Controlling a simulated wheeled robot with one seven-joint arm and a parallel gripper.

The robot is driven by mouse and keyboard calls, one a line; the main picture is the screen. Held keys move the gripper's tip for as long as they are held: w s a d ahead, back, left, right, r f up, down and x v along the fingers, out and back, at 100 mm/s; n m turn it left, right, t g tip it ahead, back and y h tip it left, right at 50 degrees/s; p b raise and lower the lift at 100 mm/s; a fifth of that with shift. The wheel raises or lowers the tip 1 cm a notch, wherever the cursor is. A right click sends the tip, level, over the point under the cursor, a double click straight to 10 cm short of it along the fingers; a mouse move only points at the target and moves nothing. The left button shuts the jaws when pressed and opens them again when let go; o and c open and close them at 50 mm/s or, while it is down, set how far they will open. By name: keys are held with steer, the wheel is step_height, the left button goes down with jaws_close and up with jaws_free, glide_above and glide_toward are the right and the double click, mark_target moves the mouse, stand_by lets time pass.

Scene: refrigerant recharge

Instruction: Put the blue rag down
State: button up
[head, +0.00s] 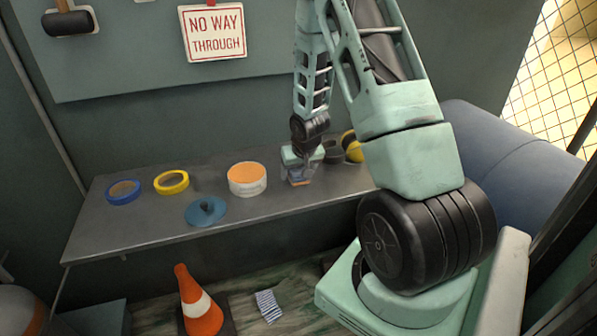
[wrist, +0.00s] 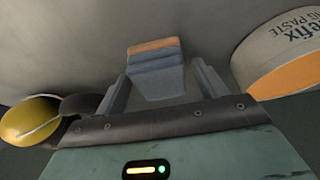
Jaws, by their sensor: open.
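My gripper (head: 298,170) is low over the grey shelf (head: 140,222), pointing down, near its right part. In the wrist view my gripper (wrist: 160,72) is open, with one finger on each side of a small folded stack. The stack's blue-grey layers, which look like the blue rag (wrist: 157,77), have an orange layer (wrist: 153,46) at the end away from my palm. In the head view the orange edge (head: 299,183) is at the bottom, by the shelf top. The fingers look apart from the stack's sides, but contact is hard to tell. My gripper partly hides it in the head view.
A white tub with an orange top (head: 247,178) stands left of my gripper. Yellow tape (head: 171,182), blue tape (head: 123,191) and a blue disc with a knob (head: 206,211) are farther left. A yellow-and-black object (head: 352,146) is close on the right. A cone (head: 199,300) stands below.

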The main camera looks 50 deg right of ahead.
steer(key=p+v, duration=0.1)
steer(key=v, duration=1.1)
steer(key=s+a+r+n+g+y, duration=0.15)
steer(key=a+n, duration=0.25)
steer(key=a, duration=0.9)
steer(key=a+r+n+y, duration=0.1)
steer(key=a+r+n, duration=0.2)
steer(key=a, duration=1)
steer(key=s+a+r+n+g, duration=0.1)
steer(key=s+a+n, duration=0.2)
steer(key=s+a, duration=0.4)
steer(key=s+a+r+n+g, duration=0.1)
steer(key=s+a+n, duration=0.3)
steer(key=s+a, duration=0.4)
steer(key=shift+s+a+r, duration=0.3)
steer(key=shift+s+r, duration=0.45)
steer(key=shift+s, duration=0.35)
steer(key=shift+y, duration=0.25)
step_height(320, 180, up, 5)
steer(key=p, duration=0.5)
steer(key=shift+r+p, duration=0.1)
steer(key=shift+p, duration=0.2)
